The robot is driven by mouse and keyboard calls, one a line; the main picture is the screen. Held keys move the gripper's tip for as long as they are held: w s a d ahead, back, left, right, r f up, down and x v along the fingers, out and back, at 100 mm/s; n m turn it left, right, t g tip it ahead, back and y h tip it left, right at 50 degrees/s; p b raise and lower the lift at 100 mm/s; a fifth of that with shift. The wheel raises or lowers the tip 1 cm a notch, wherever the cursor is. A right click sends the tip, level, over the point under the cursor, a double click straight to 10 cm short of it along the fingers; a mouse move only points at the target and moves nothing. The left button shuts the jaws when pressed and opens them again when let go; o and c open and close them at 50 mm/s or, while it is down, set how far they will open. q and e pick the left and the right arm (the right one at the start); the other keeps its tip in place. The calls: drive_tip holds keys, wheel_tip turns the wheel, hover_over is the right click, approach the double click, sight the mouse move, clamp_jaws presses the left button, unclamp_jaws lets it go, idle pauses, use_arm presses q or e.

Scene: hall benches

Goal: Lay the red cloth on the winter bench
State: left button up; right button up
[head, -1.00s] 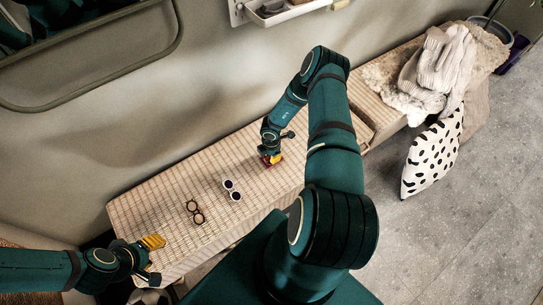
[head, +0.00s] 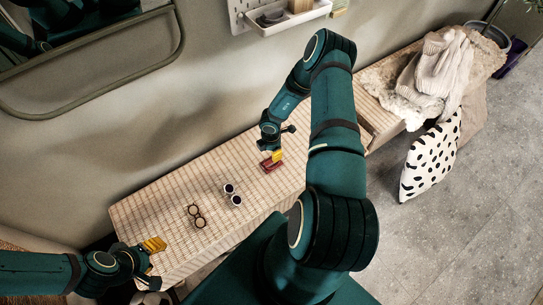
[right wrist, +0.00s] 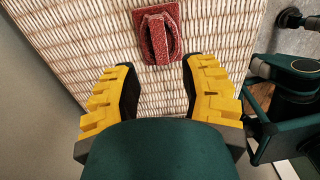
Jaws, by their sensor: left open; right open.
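The red cloth (head: 267,166) lies small and bunched on the woven bench (head: 160,212) that also bears sunglasses. In the right wrist view the cloth (right wrist: 158,38) has a flat base and a raised ridge, ahead of my right gripper (right wrist: 160,80). That gripper's yellow fingers are spread and empty, with the cloth just beyond their tips. In the head view my right gripper (head: 277,156) is just above the cloth. The bench with fur and knitwear (head: 367,82), likely the winter bench, stands at the right. My left gripper (head: 154,262) is open and empty at the woven bench's near left end.
Two pairs of sunglasses, dark-rimmed (head: 196,215) and white (head: 232,195), lie on the woven bench. Pale fur (head: 396,97) and knitwear (head: 440,65) cover much of the right bench. A spotted cushion (head: 430,160) leans against its front. A wall shelf (head: 290,20) hangs above.

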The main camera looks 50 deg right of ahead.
sight(271, 161)
wheel_tip(271, 161, up, 5)
drive_tip(key=shift+p, duration=0.5)
drive_tip(key=w+a+r+n+t, duration=0.1)
drive_tip(key=a+r+n, duration=0.2)
drive_tip(key=a+n, duration=0.9)
drive_tip(key=w+a+r+n+t, duration=0.1)
drive_tip(key=a+r+n, duration=0.4)
drive_tip(key=n, duration=1.2)
drive_tip(key=s+a+r+n+y, duration=0.2)
drive_tip(key=s+a+n, duration=0.2)
drive_tip(key=a+n, duration=0.3)
drive_tip(key=s+a+r+n+y, duration=0.1)
drive_tip(key=s+a+r+n, duration=0.2)
drive_tip(key=n, duration=1.5)
drive_tip(key=s+a, duration=0.2)
drive_tip(key=a, duration=0.3)
drive_tip(key=shift+s+r+n+y, duration=0.15)
drive_tip(key=shift+r+n+y, duration=0.15)
drive_tip(key=shift+y, duration=0.1)
drive_tip(key=shift+s+d, duration=0.1)
